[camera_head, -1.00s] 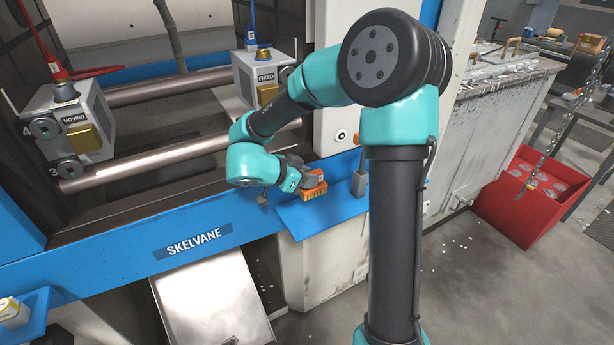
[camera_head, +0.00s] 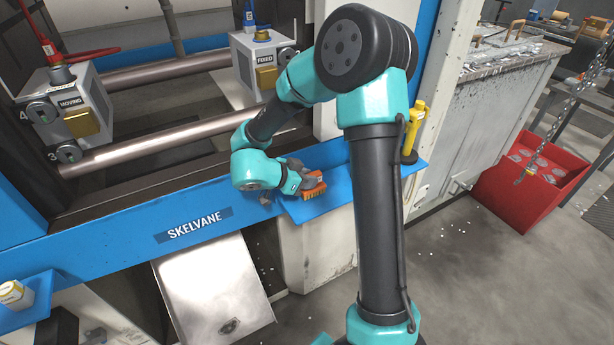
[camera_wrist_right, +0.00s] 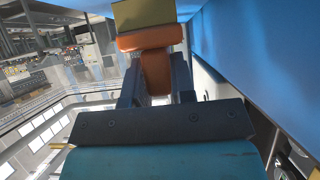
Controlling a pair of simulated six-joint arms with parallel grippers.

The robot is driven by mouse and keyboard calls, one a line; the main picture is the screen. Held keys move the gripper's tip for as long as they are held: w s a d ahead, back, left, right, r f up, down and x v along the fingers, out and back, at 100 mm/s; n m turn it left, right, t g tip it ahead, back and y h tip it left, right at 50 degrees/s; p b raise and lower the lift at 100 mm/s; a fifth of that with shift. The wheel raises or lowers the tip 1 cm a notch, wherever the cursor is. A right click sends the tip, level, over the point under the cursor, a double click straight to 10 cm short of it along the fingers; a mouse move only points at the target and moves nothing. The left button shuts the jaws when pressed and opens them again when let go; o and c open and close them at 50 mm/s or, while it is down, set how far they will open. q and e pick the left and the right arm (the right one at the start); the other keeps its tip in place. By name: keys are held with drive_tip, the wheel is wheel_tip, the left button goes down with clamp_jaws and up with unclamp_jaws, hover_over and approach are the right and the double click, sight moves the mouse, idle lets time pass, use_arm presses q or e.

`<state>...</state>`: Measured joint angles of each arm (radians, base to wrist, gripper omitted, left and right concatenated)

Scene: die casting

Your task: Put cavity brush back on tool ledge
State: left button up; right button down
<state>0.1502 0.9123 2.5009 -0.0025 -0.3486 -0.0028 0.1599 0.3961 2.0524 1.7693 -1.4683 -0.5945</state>
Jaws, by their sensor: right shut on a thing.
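My right gripper (camera_head: 303,180) is shut on an orange cavity brush (camera_head: 314,191) at the blue tool ledge (camera_head: 335,196). In the head view the brush lies low at the ledge's left part, with its yellowish side down; I cannot tell whether it touches the ledge. In the right wrist view the jaws (camera_wrist_right: 158,85) grip the brush's orange handle (camera_wrist_right: 156,72), and its block with a yellowish face (camera_wrist_right: 146,14) is beyond them. My left gripper is not in view.
A yellow tool (camera_head: 411,132) stands at the ledge's right end, beside my arm. The fixed die block (camera_head: 262,62) and moving die block (camera_head: 72,108) stand behind, with tie bars between them. A red bin (camera_head: 530,182) is at right. A chute (camera_head: 213,290) slopes below the ledge.

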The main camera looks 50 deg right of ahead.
drive_tip(key=shift+f, duration=0.6)
idle(0.5)
drive_tip(key=c, duration=0.9)
unclamp_jaws()
drive_tip(key=shift+a, duration=0.15)
drive_tip(key=v, duration=1.7)
drive_tip(key=shift+w+r, duration=0.15)
